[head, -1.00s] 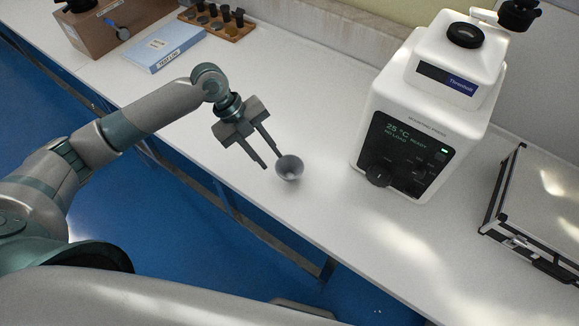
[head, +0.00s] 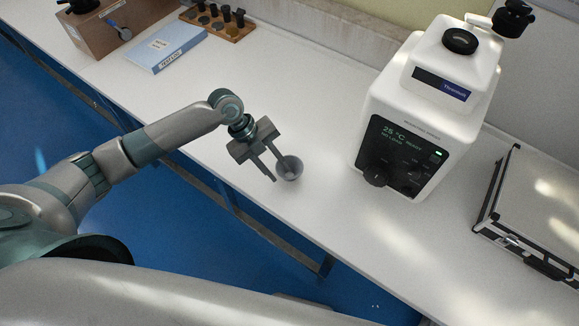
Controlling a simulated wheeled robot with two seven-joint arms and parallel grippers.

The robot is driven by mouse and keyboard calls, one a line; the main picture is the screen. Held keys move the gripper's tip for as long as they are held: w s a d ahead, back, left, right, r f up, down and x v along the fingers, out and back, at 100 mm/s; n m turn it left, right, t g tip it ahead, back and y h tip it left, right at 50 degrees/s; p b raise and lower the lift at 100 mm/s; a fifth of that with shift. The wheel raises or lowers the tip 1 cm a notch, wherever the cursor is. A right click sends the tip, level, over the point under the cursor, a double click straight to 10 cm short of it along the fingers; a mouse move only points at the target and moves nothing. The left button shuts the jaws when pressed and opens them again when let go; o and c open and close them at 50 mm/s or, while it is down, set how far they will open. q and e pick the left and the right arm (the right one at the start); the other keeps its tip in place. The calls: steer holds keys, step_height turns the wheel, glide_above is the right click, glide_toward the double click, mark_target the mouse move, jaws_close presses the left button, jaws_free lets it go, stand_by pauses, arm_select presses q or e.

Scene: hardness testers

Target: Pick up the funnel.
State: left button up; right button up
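A small grey funnel (head: 293,170) with a round open mouth stands on the white bench near its front edge. My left gripper (head: 279,175) is at the funnel's left side, its two fingers parted. One finger lies over the funnel's near rim in the picture, and the other is to its left. I cannot tell whether either finger touches the funnel. The funnel's lower part is hidden. My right gripper is not in view.
A white tester (head: 432,105) with a dark display stands right of the funnel. A silver-edged case (head: 535,205) is at the far right. A blue book (head: 165,48), a wooden block with dark pieces (head: 218,24) and a brown box (head: 120,22) are at the back left.

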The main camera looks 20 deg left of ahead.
arm_select(q)
steer(key=shift+d+f, duration=0.15)
steer(key=shift+f, duration=0.1)
jaws_close()
stand_by(0.3)
steer(key=shift+r, duration=0.1)
